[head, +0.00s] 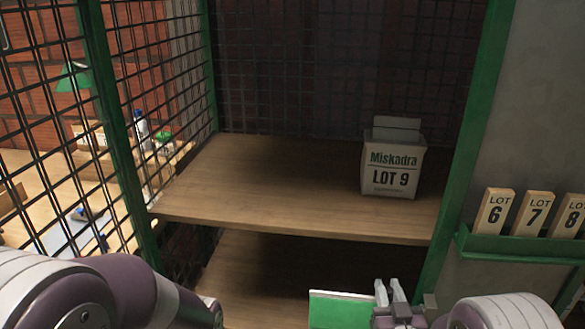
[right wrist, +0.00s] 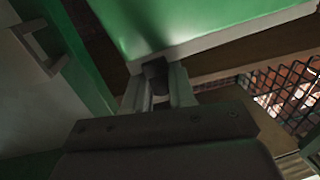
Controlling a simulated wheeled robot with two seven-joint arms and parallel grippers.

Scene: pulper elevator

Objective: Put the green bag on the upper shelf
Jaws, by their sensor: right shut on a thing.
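The green bag (head: 335,312) shows at the bottom of the head view as a green face with a pale top edge, mostly cut off by the frame. My right gripper (head: 388,292) is shut on it at its right side. In the right wrist view the fingers (right wrist: 160,88) meet at the lower edge of the bag (right wrist: 205,22), which fills the top. The upper shelf (head: 270,190) is a wooden board inside a green-framed mesh cage. In the head view the bag appears below and in front of its front edge. My left arm enters at lower left, its gripper out of view.
A white bag marked Miskadra LOT 9 (head: 393,168) stands on the right of the upper shelf; its left and middle are clear. A lower shelf (head: 260,275) lies beneath. Green posts (head: 462,150) flank the opening. Lot blocks (head: 533,212) stand in a green holder at right.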

